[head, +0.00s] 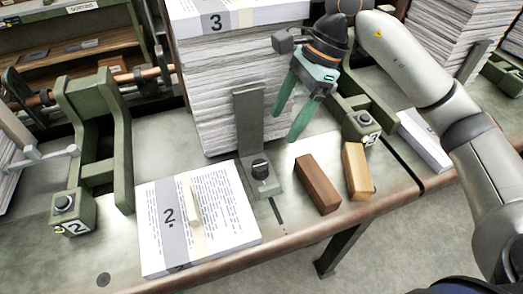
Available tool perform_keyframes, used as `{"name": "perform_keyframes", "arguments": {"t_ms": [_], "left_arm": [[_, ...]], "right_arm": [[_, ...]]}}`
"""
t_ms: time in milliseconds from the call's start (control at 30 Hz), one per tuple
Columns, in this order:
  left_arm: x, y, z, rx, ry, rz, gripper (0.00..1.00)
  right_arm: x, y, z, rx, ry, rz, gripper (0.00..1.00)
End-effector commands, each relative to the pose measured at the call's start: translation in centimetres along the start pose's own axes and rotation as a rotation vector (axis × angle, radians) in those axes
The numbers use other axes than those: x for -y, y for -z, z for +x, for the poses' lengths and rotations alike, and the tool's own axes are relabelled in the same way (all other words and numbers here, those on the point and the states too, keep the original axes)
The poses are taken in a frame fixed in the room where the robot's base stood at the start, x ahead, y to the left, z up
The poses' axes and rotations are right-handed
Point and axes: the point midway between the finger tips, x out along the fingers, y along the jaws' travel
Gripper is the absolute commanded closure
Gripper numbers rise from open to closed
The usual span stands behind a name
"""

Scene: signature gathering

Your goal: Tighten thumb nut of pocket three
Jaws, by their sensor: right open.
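The black thumb nut (260,168) sits on the foot of a green L-shaped bracket (249,120). The bracket's upright plate stands against the front of the tall paper stack (222,100), whose top sheet carries a 3. My right gripper (286,127) comes in from the upper right, its two green fingers spread with nothing between them. Its fingertips are above and to the right of the nut, apart from it. My left gripper is not in view.
A brown block (317,184) and a tan block (357,171) lie right of the nut. A paper bundle marked 2 (205,250) lies to the left with a pale bar on it. Green button boxes stand at left (73,213) and right (361,126). The bench edge (300,233) is in front.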

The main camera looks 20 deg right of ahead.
Motion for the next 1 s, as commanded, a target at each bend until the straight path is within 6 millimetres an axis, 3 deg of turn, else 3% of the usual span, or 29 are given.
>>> {"name": "perform_keyframes", "arguments": {"t_ms": [500, 700, 1000], "left_arm": [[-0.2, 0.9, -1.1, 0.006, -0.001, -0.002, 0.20], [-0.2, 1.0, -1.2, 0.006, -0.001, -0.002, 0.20], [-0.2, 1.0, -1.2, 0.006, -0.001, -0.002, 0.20]], "right_arm": [[-0.2, -0.3, 9.7, 0.007, -0.006, -0.001, 0.23], [-0.1, -0.2, 11.3, 0.006, -0.004, 0.000, 0.23], [-0.1, -0.2, 11.5, 0.005, -0.002, -0.001, 0.23]]}}
